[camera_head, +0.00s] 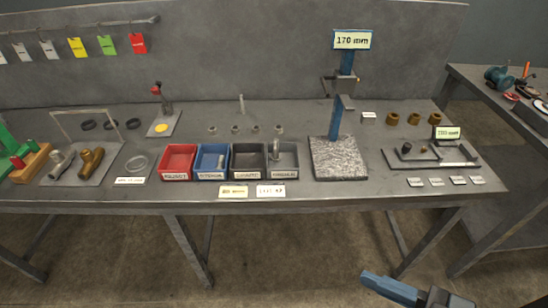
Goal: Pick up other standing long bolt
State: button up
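A long thin grey bolt (241,104) stands upright on the bench, toward the back, behind a row of several short grey pieces (235,129). Another grey bolt-like piece (277,150) stands up in the rightmost grey bin (291,170); its lower end is hidden. What looks like my gripper (390,288) shows at the bottom right, as a blue part on a dark body. It is in front of the bench, far from both bolts. Its fingertips cannot be made out clearly, and I see nothing held.
Red (163,165), blue (197,170) and dark (236,165) bins stand left of the grey bin. A granite block with a blue post (336,120) stands to their right. A small stand (163,124) is left of the bolts. Bare bench lies around the standing bolt.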

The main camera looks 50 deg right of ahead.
aim_at(242, 111)
jog(key=i+l+z, duration=0.6)
jog(key=i, duration=0.4)
